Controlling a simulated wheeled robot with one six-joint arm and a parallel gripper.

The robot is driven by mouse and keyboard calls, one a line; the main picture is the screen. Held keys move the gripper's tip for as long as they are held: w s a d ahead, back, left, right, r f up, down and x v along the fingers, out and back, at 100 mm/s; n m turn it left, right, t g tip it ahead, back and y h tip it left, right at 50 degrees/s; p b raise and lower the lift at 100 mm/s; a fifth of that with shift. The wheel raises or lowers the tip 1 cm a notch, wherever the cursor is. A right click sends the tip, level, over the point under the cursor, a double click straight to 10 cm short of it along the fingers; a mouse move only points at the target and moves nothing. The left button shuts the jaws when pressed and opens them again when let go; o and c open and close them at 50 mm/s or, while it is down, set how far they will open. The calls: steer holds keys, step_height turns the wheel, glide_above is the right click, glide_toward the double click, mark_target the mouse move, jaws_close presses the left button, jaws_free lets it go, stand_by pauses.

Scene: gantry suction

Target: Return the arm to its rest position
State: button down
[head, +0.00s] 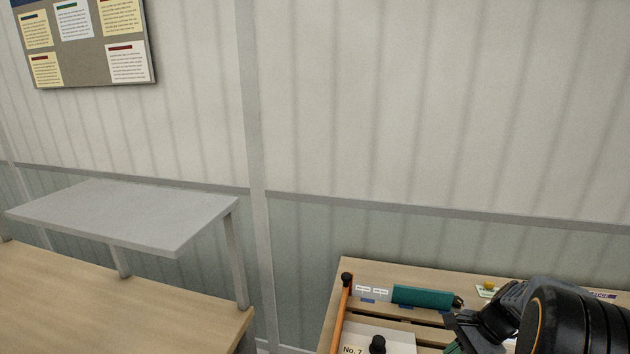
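My arm comes in at the lower right corner, dark grey and black with a thin orange ring. My gripper (453,332) points left at the bottom edge, over the wooden bench (420,272) on the right. Only part of it shows, and the frame edge cuts off the rest. I cannot tell whether its fingers are apart or closed, or whether anything is between them.
On the right bench are an orange bar (342,312), a teal block (422,296), and a white plate marked "No. 7" (400,337) with a black knob (377,344). A wooden table (110,310) with a grey raised shelf (130,215) stands left, across a gap. A panelled wall is behind.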

steer(key=s+a+r+n+t+h, duration=0.1)
steer(key=s+a+r+n+h, duration=0.2)
steer(key=a+n, duration=0.4)
steer(key=s+a+r+n+t+h, duration=0.2)
steer(key=s+a+r+n+h, duration=0.1)
steer(key=s+a+r+n, duration=0.3)
steer(key=shift+a+r+n+t, duration=0.3)
steer(key=shift+a+r+n, duration=0.6)
steer(key=shift+a+n, duration=0.3)
stand_by(0.5)
